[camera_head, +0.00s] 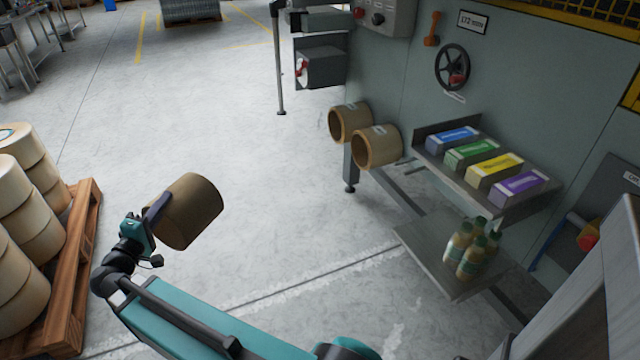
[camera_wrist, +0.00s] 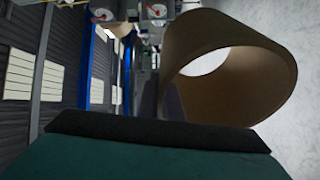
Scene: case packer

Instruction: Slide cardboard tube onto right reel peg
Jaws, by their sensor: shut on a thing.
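My gripper (camera_head: 158,210) is shut on a brown cardboard tube (camera_head: 190,212) at the lower left of the head view. It holds the tube at its left end, tilted in the air above the floor and well apart from the machine. The wrist view shows the tube's (camera_wrist: 228,48) open end and hollow inside; a dark finger shows by its wall. Two tan cylinders with open-looking ends, a left one (camera_head: 350,122) and a right one (camera_head: 382,146), stick out from the grey machine front. I cannot make out a bare reel peg; any pegs inside these cylinders are hidden.
A shelf (camera_head: 522,207) of coloured boxes juts out right of the tan cylinders. Below it, a lower tray (camera_head: 425,255) carries several bottles (camera_head: 465,250). A wooden pallet (camera_head: 80,235) of stacked rolls stands at the left. The floor between is clear.

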